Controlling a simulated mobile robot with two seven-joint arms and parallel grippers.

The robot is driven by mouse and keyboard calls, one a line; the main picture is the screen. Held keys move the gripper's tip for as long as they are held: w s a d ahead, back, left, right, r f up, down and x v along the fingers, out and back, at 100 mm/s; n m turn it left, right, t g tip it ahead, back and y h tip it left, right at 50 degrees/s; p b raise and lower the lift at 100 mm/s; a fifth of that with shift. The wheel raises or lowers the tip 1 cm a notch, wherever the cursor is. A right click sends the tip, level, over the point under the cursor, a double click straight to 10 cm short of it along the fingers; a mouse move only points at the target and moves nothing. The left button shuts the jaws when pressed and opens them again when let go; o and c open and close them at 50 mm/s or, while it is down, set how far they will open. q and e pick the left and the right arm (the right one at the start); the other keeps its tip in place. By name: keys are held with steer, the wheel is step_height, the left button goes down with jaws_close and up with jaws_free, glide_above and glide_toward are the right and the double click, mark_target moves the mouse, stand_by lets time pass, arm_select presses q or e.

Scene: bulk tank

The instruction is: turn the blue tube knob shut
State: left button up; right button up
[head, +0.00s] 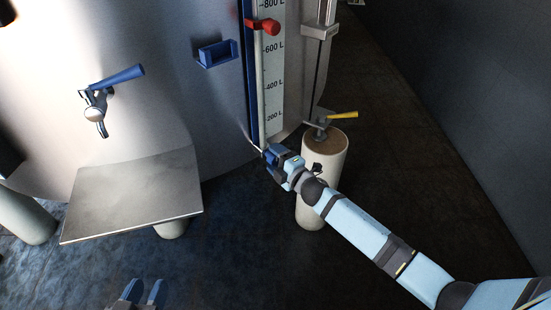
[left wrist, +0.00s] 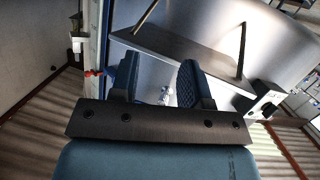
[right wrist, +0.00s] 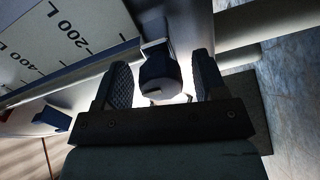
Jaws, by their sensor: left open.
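The blue tube knob (right wrist: 158,72) shows in the right wrist view at the foot of the level gauge. It sits between the two fingers of my right gripper (right wrist: 162,85), which is open, with narrow gaps on both sides of the knob. In the head view my right gripper (head: 272,160) is at the bottom of the gauge tube (head: 262,100) and largely hides the knob there. My left gripper (head: 142,292) is open and empty at the bottom edge of the head view, well away from the knob.
A scale with litre marks (head: 274,75) runs up the tank, with a red clip (head: 264,26) on the tube. A pale post (head: 322,170) with a yellow-handled valve (head: 340,115) stands close to my right gripper. A blue-handled tap (head: 120,76) is above a metal table (head: 135,195).

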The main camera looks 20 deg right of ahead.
arm_select(q)
steer(key=shift+w+r, duration=0.1)
steer(key=shift+r, duration=0.15)
arm_select(e)
steer(key=shift+s+d, duration=0.2)
steer(key=shift+s, duration=0.35)
arm_select(q)
steer(key=shift+s+a+f+g+y+p, duration=0.2)
steer(key=shift+s+a+f+g+p, duration=0.15)
steer(key=shift+f, duration=0.3)
steer(key=shift+s+a+f+g+y+p, duration=0.2)
steer(key=shift+s+a+f+g+p, duration=0.15)
steer(key=shift+f, duration=0.3)
steer(key=shift+s+a+f+g+y+p, duration=0.2)
steer(key=shift+a+f+g+p, duration=0.15)
steer(key=shift+f, duration=0.3)
arm_select(e)
steer(key=v, duration=1.2)
steer(key=shift+s, duration=0.35)
arm_select(q)
steer(key=shift+d, duration=0.1)
arm_select(e)
steer(key=shift+d, duration=0.1)
